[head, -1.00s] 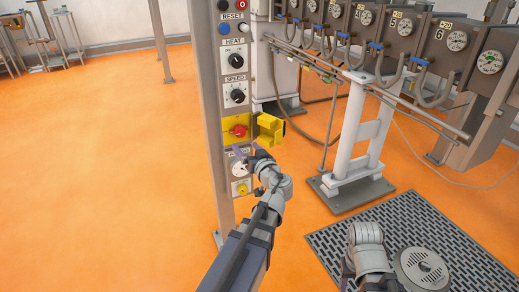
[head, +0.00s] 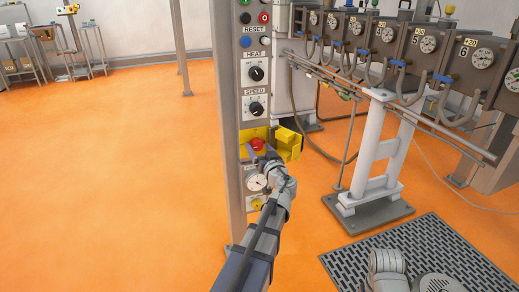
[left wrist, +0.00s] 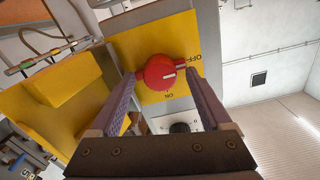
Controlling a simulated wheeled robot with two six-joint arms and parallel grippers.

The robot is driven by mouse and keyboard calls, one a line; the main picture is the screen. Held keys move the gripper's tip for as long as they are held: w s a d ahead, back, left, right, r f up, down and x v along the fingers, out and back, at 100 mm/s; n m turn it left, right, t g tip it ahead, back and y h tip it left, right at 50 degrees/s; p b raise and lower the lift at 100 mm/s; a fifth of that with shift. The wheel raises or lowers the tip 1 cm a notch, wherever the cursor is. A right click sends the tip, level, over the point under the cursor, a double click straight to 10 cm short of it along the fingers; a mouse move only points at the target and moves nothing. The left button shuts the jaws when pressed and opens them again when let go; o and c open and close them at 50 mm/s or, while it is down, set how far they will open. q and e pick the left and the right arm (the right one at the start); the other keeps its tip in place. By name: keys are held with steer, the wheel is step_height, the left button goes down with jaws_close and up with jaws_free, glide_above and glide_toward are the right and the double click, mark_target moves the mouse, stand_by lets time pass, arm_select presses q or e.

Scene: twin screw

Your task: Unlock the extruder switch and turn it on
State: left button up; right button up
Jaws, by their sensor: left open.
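The red extruder switch knob (head: 257,145) sits on a yellow plate on the control panel. In the left wrist view the red knob (left wrist: 160,72) shows a white mark pointing toward the OFF label; the ON label is below it. The yellow cover (head: 289,144) stands swung out to the right of the knob, and it fills the left of the wrist view (left wrist: 50,115). My left gripper (left wrist: 164,76) is open, with one finger on each side of the knob. Whether the fingers touch it I cannot tell. My right gripper is out of view.
Pipes and gauged machinery (head: 420,60) stand to the right. Orange floor on the left is open.

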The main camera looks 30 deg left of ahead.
arm_select(q)
steer(key=shift+w+a, duration=0.1)
steer(key=shift+a, duration=0.05)
jaws_close()
stand_by(0.7)
